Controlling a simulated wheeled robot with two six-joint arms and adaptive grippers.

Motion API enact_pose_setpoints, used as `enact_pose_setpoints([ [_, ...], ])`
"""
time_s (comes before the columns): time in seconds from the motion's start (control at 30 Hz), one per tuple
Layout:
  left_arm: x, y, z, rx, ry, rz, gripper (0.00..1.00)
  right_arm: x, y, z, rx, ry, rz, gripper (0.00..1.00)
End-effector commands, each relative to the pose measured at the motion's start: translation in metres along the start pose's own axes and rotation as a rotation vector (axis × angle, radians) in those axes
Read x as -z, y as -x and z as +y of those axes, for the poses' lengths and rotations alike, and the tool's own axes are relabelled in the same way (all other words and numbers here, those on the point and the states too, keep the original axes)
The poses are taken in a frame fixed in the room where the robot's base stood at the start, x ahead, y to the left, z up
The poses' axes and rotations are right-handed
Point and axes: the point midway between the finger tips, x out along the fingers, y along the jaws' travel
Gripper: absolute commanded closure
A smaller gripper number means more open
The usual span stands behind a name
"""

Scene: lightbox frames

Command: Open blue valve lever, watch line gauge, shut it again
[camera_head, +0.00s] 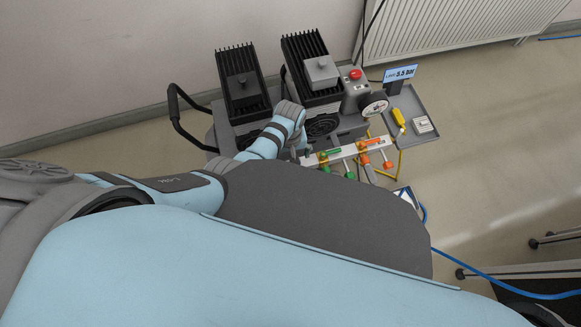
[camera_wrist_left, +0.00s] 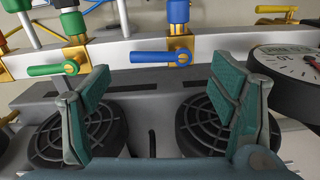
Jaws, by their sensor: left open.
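In the left wrist view the blue valve lever (camera_wrist_left: 152,57) lies level, pointing left from its brass valve body (camera_wrist_left: 181,47) on the grey manifold bar. My left gripper (camera_wrist_left: 163,82) is open and empty, its green-padded fingers spread below and either side of the blue lever, not visibly touching it. In the head view my left gripper (camera_head: 299,150) is at the left end of the manifold; the blue lever cannot be made out there. The line gauge, a round white dial (camera_head: 375,107), also shows at the right of the wrist view (camera_wrist_left: 300,66). A display (camera_head: 400,73) reads "LINE 5.5 BAR".
A green lever (camera_wrist_left: 48,70) sits left of the blue one. Orange levers (camera_head: 382,152) are further right on the manifold. Below are round fan grilles (camera_wrist_left: 205,122). Black finned units (camera_head: 312,68), a red button box (camera_head: 355,88) and a grey tray (camera_head: 410,102) stand behind.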

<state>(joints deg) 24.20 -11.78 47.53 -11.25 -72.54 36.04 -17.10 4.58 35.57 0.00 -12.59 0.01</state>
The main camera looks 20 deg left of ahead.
Motion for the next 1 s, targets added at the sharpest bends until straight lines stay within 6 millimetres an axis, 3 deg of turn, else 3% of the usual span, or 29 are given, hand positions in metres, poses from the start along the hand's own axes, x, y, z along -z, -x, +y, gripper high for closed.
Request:
enact_pose_setpoints([
  [0.03,0.0,-0.022,0.0,-0.001,0.0,0.001,0.22,-0.002,-0.023,-0.002,0.0,0.0,0.0,1.0],
  [0.13,0.0,-0.035,0.0,-0.001,0.0,0.001,0.22,-0.004,-0.036,-0.003,0.0,0.0,-0.001,1.0],
  [0.47,0.0,-0.036,0.0,-0.001,0.0,0.001,0.22,-0.005,-0.038,-0.003,0.0,0.0,-0.002,1.0],
  [0.57,0.0,-0.036,0.0,0.0,0.0,0.001,0.33,-0.005,-0.038,-0.003,0.0,0.0,-0.003,1.0],
  [0.8,0.0,-0.036,0.0,0.0,0.0,0.0,0.7,-0.006,-0.038,-0.003,0.0,0.0,-0.003,1.0],
  [1.0,0.003,-0.036,0.0,0.001,0.096,0.0,0.7,-0.006,-0.034,-0.003,0.0,0.0,-0.003,1.0],
])
